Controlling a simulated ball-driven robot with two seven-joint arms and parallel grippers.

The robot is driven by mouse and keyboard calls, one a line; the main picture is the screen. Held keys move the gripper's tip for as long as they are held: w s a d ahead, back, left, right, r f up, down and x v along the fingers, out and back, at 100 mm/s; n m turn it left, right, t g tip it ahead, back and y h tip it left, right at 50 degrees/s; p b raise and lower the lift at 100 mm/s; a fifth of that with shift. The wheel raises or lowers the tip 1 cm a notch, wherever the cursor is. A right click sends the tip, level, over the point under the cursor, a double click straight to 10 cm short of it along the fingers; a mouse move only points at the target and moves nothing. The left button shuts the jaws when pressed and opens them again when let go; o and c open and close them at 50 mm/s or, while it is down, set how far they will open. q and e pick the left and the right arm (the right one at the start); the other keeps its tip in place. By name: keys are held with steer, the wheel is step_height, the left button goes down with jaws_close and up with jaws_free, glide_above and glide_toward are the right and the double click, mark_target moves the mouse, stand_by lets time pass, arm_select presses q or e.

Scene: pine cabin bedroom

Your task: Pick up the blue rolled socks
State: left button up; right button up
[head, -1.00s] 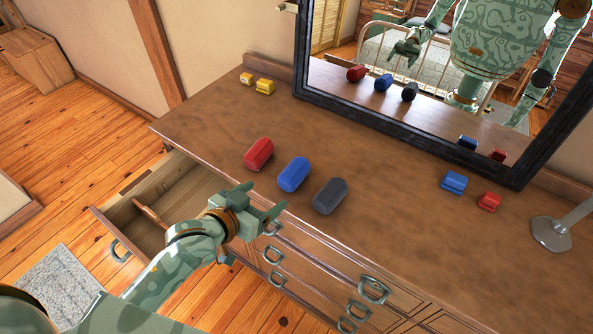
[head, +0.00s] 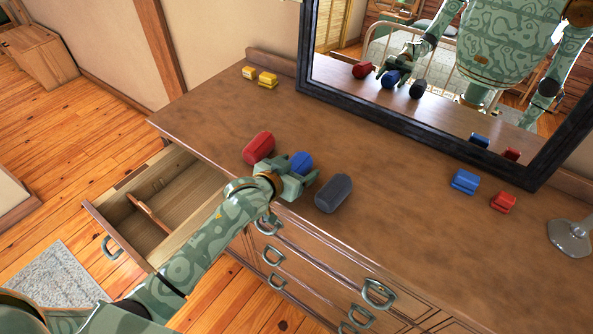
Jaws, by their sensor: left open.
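The blue rolled socks (head: 301,162) lie on the brown dresser top, between a red roll (head: 259,147) and a dark grey roll (head: 333,193). My left gripper (head: 298,178) is open at the near side of the blue socks, its fingers on either side of them and partly hiding them. I cannot tell whether the fingers touch them. The mirror also shows this hand at the blue roll.
The red and grey rolls sit close beside the gripper. Yellow items (head: 267,79), a blue item (head: 465,181) and a red item (head: 503,202) lie further off. A framed mirror (head: 420,132) stands behind. An open drawer (head: 165,205) juts out at the left.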

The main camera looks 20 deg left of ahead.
arm_select(q)
steer(key=c, duration=1.1)
steer(key=shift+o, duration=0.2)
